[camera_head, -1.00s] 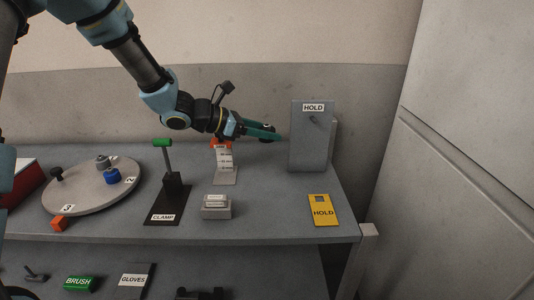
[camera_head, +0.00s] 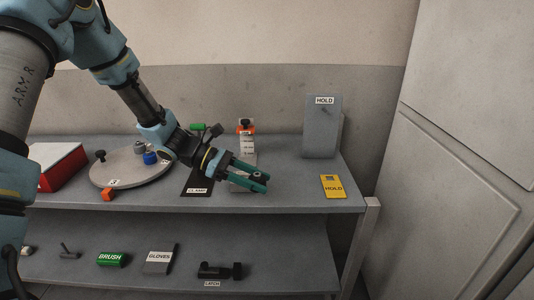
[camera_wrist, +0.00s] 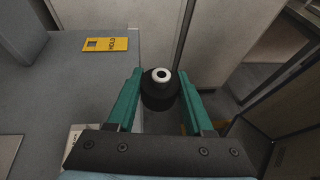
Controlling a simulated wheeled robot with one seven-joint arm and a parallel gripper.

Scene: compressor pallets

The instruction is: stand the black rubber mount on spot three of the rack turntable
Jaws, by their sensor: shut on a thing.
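My gripper (camera_head: 262,182) has green fingers and is over the front part of the table, right of the clamp stand. In the wrist view its fingers are shut on the black rubber mount (camera_wrist: 160,95), a dark cylinder with a pale ring around a hole on its end. In the head view the mount is small and mostly hidden between the fingers. The round grey rack turntable (camera_head: 120,176) is at the left of the table, apart from the gripper. Its label 3 (camera_head: 114,182) faces the front. A blue part (camera_head: 150,158), a grey part (camera_head: 139,148) and a black knob-like part (camera_head: 100,156) stand on it.
A clamp stand (camera_head: 197,190) lies between turntable and gripper, partly behind my arm. An orange-topped label stand (camera_head: 247,145) is behind the gripper. A grey HOLD box (camera_head: 321,130) and yellow HOLD card (camera_head: 333,187) are to the right. A red-sided box (camera_head: 60,167) is far left.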

